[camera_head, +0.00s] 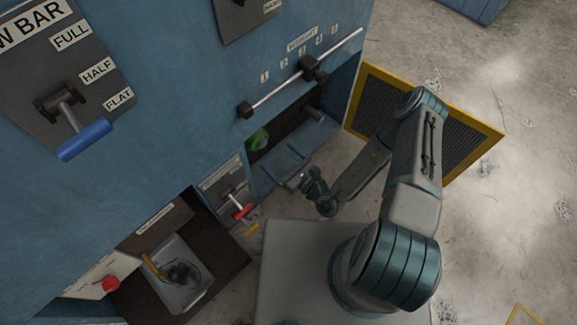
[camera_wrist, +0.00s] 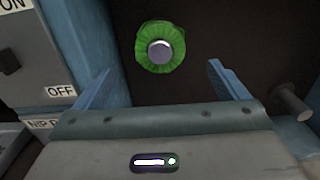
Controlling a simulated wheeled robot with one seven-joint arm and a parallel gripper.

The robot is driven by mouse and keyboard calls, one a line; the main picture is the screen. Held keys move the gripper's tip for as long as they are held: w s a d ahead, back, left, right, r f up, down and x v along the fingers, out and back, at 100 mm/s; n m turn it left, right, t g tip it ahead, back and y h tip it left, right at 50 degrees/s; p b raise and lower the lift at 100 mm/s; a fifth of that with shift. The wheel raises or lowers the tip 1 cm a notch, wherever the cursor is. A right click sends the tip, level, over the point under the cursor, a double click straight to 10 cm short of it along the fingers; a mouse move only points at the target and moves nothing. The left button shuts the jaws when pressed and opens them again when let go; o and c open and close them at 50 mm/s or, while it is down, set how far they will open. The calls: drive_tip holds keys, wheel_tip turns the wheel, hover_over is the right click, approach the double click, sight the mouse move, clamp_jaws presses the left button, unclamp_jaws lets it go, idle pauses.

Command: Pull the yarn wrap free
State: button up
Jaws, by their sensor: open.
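The yarn wrap is a bright green ring (camera_wrist: 148,58) around a pale metal shaft end (camera_wrist: 160,49), in the wrist view. In the head view it shows as a small green patch (camera_head: 258,139) inside the dark opening low in the blue machine. My gripper (camera_wrist: 160,67) is open in the wrist view. Its two blue fingers stand apart to the left and right below the wrap, with nothing between them. The wrap appears beyond the fingertips; I cannot tell the exact gap.
A grey bar end (camera_wrist: 292,102) sticks out right of my gripper. A panel marked OFF (camera_wrist: 60,92) stands at left. In the head view, a red-handled lever (camera_head: 242,211) is left of the opening, and a yellow-framed mesh panel (camera_head: 470,135) stands behind my arm. Concrete floor lies right.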

sight(264, 144)
drive_tip(key=b+x, duration=0.2)
drive_tip(key=x, duration=0.7)
drive_tip(key=shift+f+b, duration=0.1)
drive_tip(key=shift+b, duration=0.2)
drive_tip(key=shift+w+a, duration=0.3)
drive_tip(key=shift+a, duration=0.15)
drive_tip(key=c, duration=1)
drive_tip(key=shift+o, duration=0.3)
drive_tip(key=shift+s+d, duration=0.1)
drive_tip(key=shift+c, duration=0.6)
